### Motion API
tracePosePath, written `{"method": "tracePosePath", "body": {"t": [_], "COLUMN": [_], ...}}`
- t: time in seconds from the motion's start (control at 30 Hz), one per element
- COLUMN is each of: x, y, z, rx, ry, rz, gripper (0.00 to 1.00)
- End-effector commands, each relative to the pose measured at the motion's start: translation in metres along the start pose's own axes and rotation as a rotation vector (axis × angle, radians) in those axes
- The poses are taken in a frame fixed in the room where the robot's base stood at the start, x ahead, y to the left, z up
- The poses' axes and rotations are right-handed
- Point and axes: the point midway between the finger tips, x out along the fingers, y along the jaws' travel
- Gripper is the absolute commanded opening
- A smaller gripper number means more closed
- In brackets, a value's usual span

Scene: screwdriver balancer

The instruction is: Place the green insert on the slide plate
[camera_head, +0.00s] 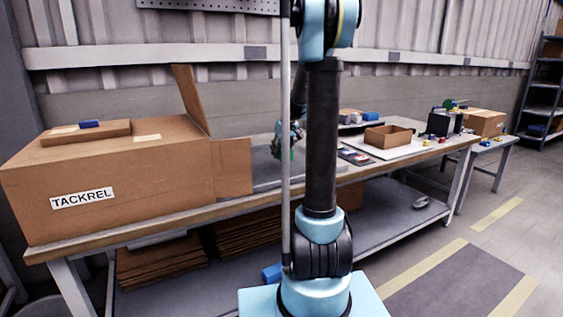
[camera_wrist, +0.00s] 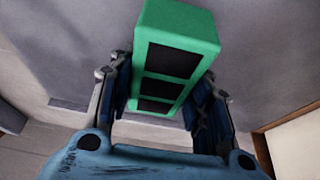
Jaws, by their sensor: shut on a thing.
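The green insert (camera_wrist: 195,22) is a green block with several dark square recesses. In the wrist view it sits between the two fingers of my gripper (camera_wrist: 165,95), which is shut on it. In the head view my gripper (camera_head: 288,140) is over the workbench, partly hidden behind my own arm, with a bit of green at its lower end. The grey slide plate (camera_head: 265,166) appears to be the flat surface below it, right of the large carton. I cannot tell from these views whether the insert touches the plate.
A large open carton marked TACKREL (camera_head: 105,180) stands left on the workbench (camera_head: 150,228), its flaps near my gripper. Right of my arm are a small open cardboard box (camera_head: 388,137) on a white board, dark small items (camera_head: 354,156), and another carton (camera_head: 484,122).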

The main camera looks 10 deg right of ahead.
Motion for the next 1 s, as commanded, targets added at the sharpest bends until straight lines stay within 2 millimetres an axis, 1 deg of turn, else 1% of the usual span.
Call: {"method": "tracePosePath", "body": {"t": [0.07,0.3,0.37,0.77,0.8,0.83,0.87,1.0], "x": [0.005,0.033,0.037,0.041,0.041,0.041,0.041,0.041], "y": [0.0,0.0,0.0,0.001,0.001,0.001,0.001,0.002], "z": [0.002,0.014,0.015,0.017,0.017,0.017,0.017,0.018], "rx": [0.0,0.001,0.001,0.001,0.001,0.002,0.002,0.002], "ry": [0.0,0.0,0.0,0.0,0.0,0.0,0.0,0.0], "rz": [0.0,0.0,0.0,0.0,0.0,0.001,0.001,0.001], "gripper": [0.29,0.29,0.29,0.29,0.54,0.61,0.65,0.65]}}
